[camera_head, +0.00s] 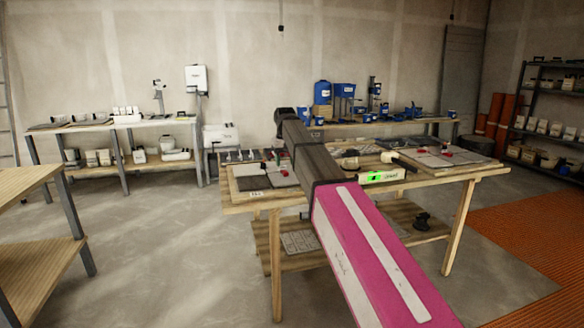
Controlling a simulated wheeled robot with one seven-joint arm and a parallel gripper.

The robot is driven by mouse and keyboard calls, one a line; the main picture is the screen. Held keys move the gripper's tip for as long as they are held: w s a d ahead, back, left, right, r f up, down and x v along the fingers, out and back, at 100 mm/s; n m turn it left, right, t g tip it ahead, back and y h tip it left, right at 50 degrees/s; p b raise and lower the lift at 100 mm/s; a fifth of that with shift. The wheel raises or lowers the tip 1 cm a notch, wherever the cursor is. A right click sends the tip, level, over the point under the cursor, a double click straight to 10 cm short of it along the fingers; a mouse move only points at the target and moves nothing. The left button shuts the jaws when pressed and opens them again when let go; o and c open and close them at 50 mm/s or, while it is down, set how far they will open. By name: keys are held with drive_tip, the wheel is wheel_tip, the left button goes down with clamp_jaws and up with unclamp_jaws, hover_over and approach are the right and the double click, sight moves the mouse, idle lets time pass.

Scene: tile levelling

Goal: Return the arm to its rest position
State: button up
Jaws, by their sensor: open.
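My arm, a pink link with a white stripe and then a dark grey section, reaches from the lower right up over the middle workbench (440,183). It ends in a dark rounded joint. The fingers of my gripper do not show; the far end of the arm hides whatever is beyond it. The arm covers the middle of the bench. A level with a green display (382,176) lies on the bench to the right of the arm. Grey tiles (285,176) lie to the left of it, and more tiles (432,160) lie to the right.
A mallet (397,159) lies near the level. A wooden table (25,182) stands at left. Benches with containers (125,120) and blue tools (345,125) line the back wall. A dark shelf (545,115) stands at right. Open concrete floor (165,235) lies left of the workbench.

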drive_tip(key=s+d+f+m, duration=0.1)
drive_tip(key=s+d+f, duration=0.3)
drive_tip(key=f, duration=0.4)
drive_tip(key=s+d+f, duration=0.4)
drive_tip(key=f, duration=0.3)
drive_tip(key=s+d+f+m, duration=0.1)
drive_tip(key=s+d+f, duration=0.3)
drive_tip(key=f, duration=0.4)
drive_tip(key=s+d+f, duration=0.5)
drive_tip(key=s+f, duration=0.2)
drive_tip(key=s, duration=0.1)
drive_tip(key=s+d+f+m, duration=0.1)
drive_tip(key=s+d+f, duration=0.3)
drive_tip(key=s+f, duration=0.3)
drive_tip(key=shift+s+d, duration=0.35)
drive_tip(key=shift+s, duration=0.6)
